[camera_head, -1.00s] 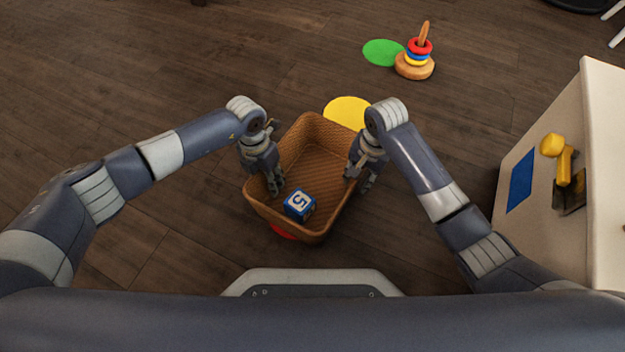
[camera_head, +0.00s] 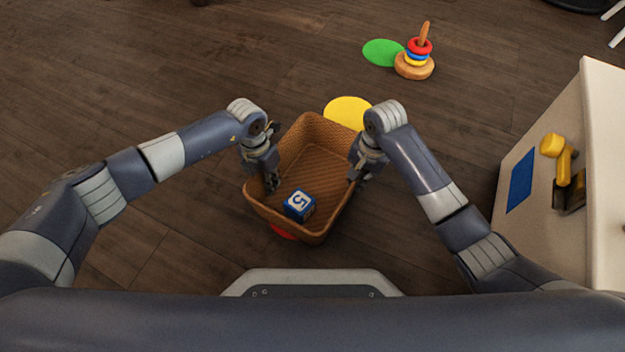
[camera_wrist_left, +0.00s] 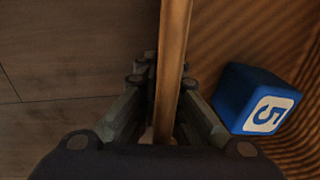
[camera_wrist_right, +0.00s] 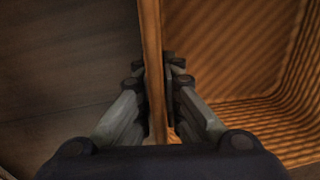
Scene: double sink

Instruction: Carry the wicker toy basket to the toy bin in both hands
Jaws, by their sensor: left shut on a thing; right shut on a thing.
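The wicker toy basket (camera_head: 318,158) is brown and rectangular, in the middle of the head view. I cannot make out a toy bin for certain.
A yellow disc (camera_head: 347,112) lies beyond the basket, and a red one (camera_head: 283,231) shows partly under its near end. A ring stacker (camera_head: 416,56) stands beside a green disc (camera_head: 382,52). A pale cabinet (camera_head: 606,180) stands at right. The floor at left is clear.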

